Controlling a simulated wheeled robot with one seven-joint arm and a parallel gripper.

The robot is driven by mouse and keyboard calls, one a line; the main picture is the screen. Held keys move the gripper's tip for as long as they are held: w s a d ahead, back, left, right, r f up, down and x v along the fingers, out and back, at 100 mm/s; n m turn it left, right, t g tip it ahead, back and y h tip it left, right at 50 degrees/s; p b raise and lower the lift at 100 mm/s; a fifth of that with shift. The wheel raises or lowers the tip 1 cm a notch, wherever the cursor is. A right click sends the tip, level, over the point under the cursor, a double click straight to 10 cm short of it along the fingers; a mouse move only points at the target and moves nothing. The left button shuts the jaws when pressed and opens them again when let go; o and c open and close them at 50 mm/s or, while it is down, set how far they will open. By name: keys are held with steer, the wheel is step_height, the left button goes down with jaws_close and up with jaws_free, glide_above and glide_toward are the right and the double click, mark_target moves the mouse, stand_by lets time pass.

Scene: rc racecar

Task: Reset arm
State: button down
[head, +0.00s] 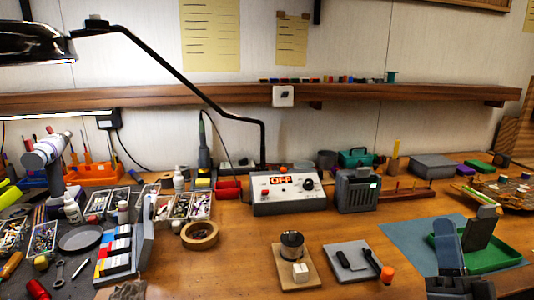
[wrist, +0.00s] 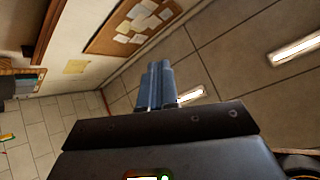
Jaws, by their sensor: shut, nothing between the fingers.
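My gripper (wrist: 158,72) shows in the wrist view, its two blue-grey fingers together and nothing between them. The fingers stand out beyond a dark gripper body against a wall and a tiled ceiling, clear of any object. In the head view, grey and dark parts that look like my arm stand at the lower right, in front of a green tray (head: 500,262).
A wooden workbench (head: 225,262) holds a control box (head: 288,195) reading OFF, a small grey device (head: 357,190), a tape roll (head: 200,235) and a grey plate (head: 345,250). A black lamp arm (head: 200,70) reaches over the left side. A corkboard (wrist: 128,25) hangs on the wall.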

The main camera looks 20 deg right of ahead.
steer(key=s+a+f+n+g+y, duration=0.4)
steer(key=s+a+f+n+y, duration=0.2)
steer(key=s+a, duration=0.3)
steer(key=s+a+f+n+g+y, duration=0.4)
steer(key=s+a+f+n+y, duration=0.3)
steer(key=s+a, duration=0.3)
steer(key=s+f+n, duration=0.1)
steer(key=s, duration=0.2)
steer(key=shift+a+g, duration=0.2)
steer(key=shift+g, duration=0.1)
steer(key=shift+s, duration=0.1)
